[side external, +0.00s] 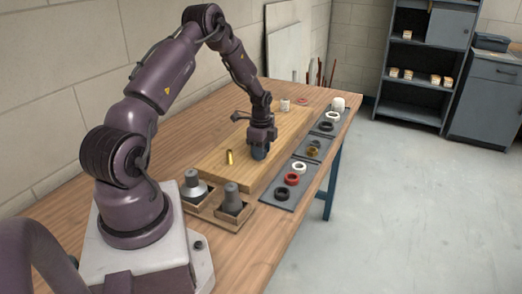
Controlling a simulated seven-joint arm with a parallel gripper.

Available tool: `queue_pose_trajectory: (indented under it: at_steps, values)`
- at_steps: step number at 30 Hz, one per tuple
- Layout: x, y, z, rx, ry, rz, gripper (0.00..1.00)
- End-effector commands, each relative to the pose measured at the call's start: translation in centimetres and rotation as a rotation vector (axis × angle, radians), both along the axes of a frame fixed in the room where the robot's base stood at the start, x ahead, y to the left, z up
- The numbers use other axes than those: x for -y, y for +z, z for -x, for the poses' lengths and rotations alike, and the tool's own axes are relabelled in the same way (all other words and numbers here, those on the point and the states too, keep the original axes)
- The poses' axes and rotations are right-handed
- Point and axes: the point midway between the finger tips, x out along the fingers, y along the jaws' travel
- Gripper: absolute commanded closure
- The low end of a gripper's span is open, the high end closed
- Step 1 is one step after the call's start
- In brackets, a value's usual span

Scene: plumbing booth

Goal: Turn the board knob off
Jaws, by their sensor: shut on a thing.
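The wooden board (213,161) lies flat on the workbench. My gripper (261,147) points down over the middle of the board. It is shut on the board knob (260,154), a small dark blue-grey round piece low between the fingers. The fingers hide the upper part of the knob, and I cannot make out a pointer or any on or off mark on it.
Two grey cone-shaped parts sit in wooden holders (233,218) at the near end. Dark trays (281,197) with red, white and black rings line the right edge. A white fitting (285,104) stands farther back.

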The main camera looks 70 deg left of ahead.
Motion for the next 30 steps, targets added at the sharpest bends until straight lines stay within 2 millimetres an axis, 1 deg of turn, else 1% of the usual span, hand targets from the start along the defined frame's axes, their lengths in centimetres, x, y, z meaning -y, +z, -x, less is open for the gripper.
queue_pose_trajectory:
  at_steps: [8, 30]
  values:
    - [0.03, 0.06, -0.06, 0.001, 0.144, -0.001, 0.90]
    - [0.05, 0.10, -0.09, 0.001, 0.835, -0.001, 0.89]
